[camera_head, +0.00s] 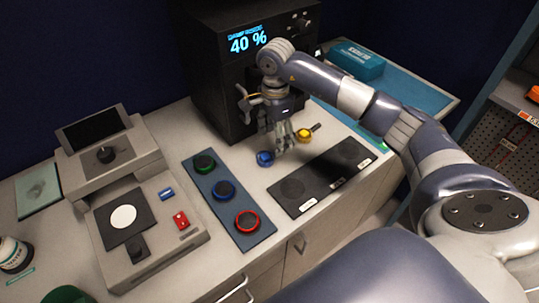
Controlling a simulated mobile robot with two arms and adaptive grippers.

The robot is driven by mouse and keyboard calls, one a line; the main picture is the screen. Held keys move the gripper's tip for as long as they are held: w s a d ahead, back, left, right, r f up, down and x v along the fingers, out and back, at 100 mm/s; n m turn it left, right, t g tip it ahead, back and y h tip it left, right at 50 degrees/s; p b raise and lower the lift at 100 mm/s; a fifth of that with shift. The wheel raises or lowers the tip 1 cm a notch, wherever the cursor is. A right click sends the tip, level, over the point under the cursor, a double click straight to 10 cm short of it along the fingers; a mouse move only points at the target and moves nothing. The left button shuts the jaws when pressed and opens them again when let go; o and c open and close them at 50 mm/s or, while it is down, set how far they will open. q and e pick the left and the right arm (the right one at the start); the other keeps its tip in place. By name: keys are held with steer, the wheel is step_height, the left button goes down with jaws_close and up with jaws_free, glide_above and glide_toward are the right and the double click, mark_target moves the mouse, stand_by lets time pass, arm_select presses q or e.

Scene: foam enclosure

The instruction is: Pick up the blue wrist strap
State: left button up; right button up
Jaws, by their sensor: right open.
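The blue wrist strap (265,158) lies coiled on the light counter, in front of the black machine. My right gripper (283,146) points down just above and to the right of the strap, close to it. Its fingers are apart and nothing shows between them. Whether a finger touches the strap cannot be told. A yellow strap (305,134) lies just right of the gripper. My left gripper is not in view.
A black machine (222,100) reading 40 % stands behind. A black two-pad mat (322,180) lies to the right front, and a dark tray (228,196) with green, blue and red-ringed round pieces to the left. A grey tester (190,240) stands further left.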

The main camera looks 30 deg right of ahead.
mark_target(273, 154)
steer(key=f, duration=0.1)
steer(key=f+p, duration=0.1)
steer(key=f, duration=0.1)
steer(key=f+p, duration=0.1)
steer(key=shift+s+a+f, duration=0.2)
steer(key=shift+a+f, duration=0.1)
steer(key=shift+w+f, duration=0.1)
steer(key=shift+f, duration=0.25)
steer(key=c, duration=1)
